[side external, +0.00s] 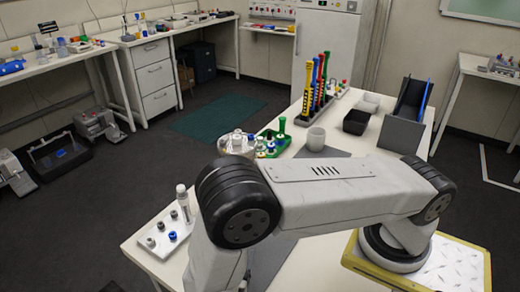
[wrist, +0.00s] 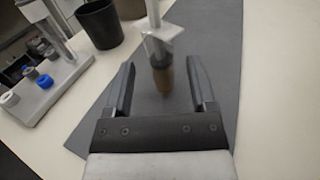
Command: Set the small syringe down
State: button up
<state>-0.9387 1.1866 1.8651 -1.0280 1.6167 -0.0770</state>
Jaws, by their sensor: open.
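In the wrist view the small syringe (wrist: 161,73) shows a brownish lower barrel, a dark collar and a pale flange and plunger rising out of the top of the picture. It looks roughly upright over the grey mat (wrist: 215,45); whether its lower end touches the mat is unclear. My gripper (wrist: 160,68) is open, with one dark finger on each side of the syringe and visible gaps between. In the side external view my arm hides both the gripper and this syringe.
A white rack (wrist: 50,90) with grey and blue caps stands left; it also shows in the side external view (side external: 150,256), with an upright clear tube (side external: 184,203). A black cup (wrist: 100,25) stands behind it.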

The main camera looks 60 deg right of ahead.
jog(key=v, duration=0.7)
